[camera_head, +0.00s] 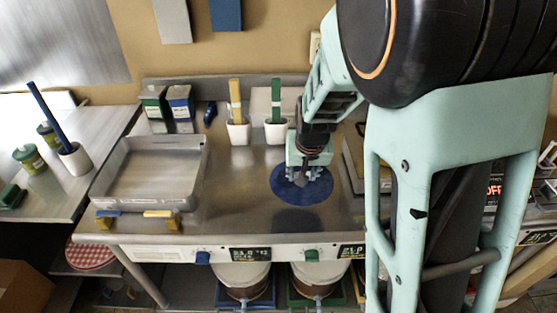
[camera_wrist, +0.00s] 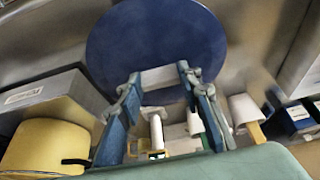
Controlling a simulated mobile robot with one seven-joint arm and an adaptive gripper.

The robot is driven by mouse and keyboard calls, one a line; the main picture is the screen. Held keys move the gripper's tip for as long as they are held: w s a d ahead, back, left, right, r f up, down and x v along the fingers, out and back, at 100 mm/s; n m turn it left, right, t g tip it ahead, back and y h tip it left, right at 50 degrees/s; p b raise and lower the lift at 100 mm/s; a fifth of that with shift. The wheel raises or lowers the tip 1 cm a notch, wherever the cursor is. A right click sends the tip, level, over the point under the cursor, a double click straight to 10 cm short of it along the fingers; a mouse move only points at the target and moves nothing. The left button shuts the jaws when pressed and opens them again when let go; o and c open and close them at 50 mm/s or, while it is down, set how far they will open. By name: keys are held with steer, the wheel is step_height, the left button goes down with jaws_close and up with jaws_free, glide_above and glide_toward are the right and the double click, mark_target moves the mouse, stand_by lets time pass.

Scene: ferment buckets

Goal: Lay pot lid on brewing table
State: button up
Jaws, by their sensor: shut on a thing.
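The pot lid is a round dark blue disc (camera_head: 285,192). It is under my gripper (camera_head: 305,175) in the head view. In the wrist view the lid (camera_wrist: 150,35) fills the upper middle, beyond the fingers (camera_wrist: 165,85). My gripper is shut on the lid, near its middle; the exact grip point is hard to see. The lid looks roughly level, over the right part of the brewing table's steel top (camera_head: 235,200). A dark patch shows on the steel just in front of it. I cannot tell whether the lid touches the table.
A steel tray (camera_head: 150,192) stands on the table's left. White cups with a yellow brush (camera_head: 237,128) and a green brush (camera_head: 275,128) stand behind. Blue and yellow clips (camera_head: 160,213) lie at the front left. Buckets (camera_head: 243,280) stand below. Steel is clear between tray and lid.

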mark_target(280, 174)
steer(key=w+a+f+b, duration=0.1)
steer(key=f, duration=0.1)
steer(key=w+a+f+b, duration=0.1)
steer(key=w+a+f, duration=0.1)
steer(key=w+a+f+b, duration=0.2)
steer(key=shift+w+a+f, duration=0.15)
steer(key=shift+w+f, duration=0.1)
steer(key=shift+f, duration=0.1)
steer(key=f, duration=0.1)
steer(key=f+b, duration=0.2)
steer(key=shift+w+a, duration=0.2)
steer(key=shift+a, duration=0.05)
steer(key=shift+f+b, duration=0.35)
steer(key=shift+b, duration=0.05)
steer(key=shift+f, duration=0.2)
steer(key=o, duration=1.2)
steer(key=shift+r, duration=0.15)
steer(key=shift+r, duration=0.25)
steer(key=p+v, duration=0.1)
steer(key=v, duration=1)
steer(key=shift+s+r, duration=0.25)
steer(key=shift+s, duration=0.05)
